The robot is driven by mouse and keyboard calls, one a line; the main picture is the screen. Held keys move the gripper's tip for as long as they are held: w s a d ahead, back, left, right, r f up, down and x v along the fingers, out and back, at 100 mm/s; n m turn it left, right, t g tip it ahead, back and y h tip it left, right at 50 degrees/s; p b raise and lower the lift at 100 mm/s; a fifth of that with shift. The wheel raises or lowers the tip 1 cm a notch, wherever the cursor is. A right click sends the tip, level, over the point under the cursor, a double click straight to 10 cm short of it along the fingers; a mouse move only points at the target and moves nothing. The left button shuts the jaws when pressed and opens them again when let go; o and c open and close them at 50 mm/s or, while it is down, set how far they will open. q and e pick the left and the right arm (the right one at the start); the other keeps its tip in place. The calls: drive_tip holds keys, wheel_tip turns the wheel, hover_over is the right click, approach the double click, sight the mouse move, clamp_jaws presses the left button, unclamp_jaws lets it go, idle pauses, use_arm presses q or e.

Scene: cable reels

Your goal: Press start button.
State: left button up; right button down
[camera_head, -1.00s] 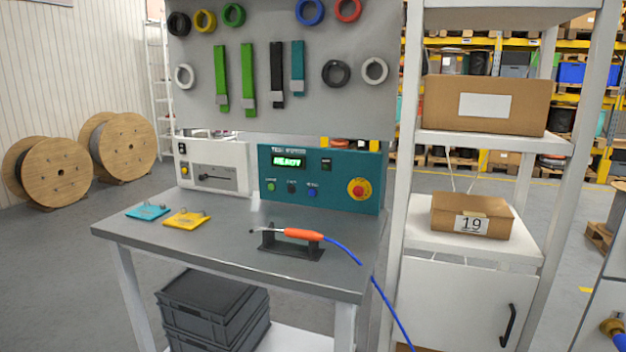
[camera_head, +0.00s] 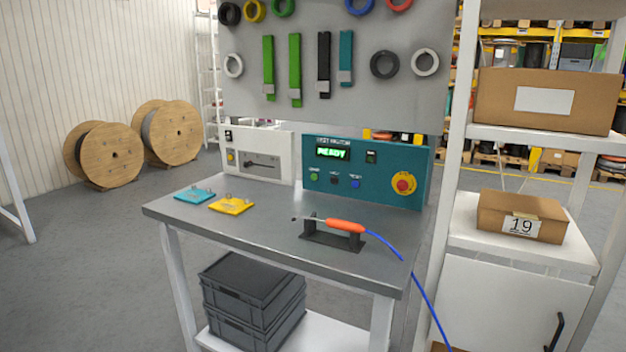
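A teal test station panel (camera_head: 378,170) stands at the back right of the grey workbench (camera_head: 270,243). Its display (camera_head: 333,154) glows green and reads READY. Below the display sit a green button (camera_head: 314,177), a dark button (camera_head: 334,180) and a blue button (camera_head: 355,183). Their labels are too small to read, so I cannot tell which one is start. A red emergency knob (camera_head: 403,183) on a yellow ring is at the panel's right. Neither of my grippers shows in the head view.
An orange-handled probe (camera_head: 345,226) with a blue cable rests on a black stand (camera_head: 322,238) before the panel. Blue (camera_head: 194,195) and yellow (camera_head: 232,205) plates lie at the left. A shelf (camera_head: 530,252) with boxes stands right. Floor left of the bench is open.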

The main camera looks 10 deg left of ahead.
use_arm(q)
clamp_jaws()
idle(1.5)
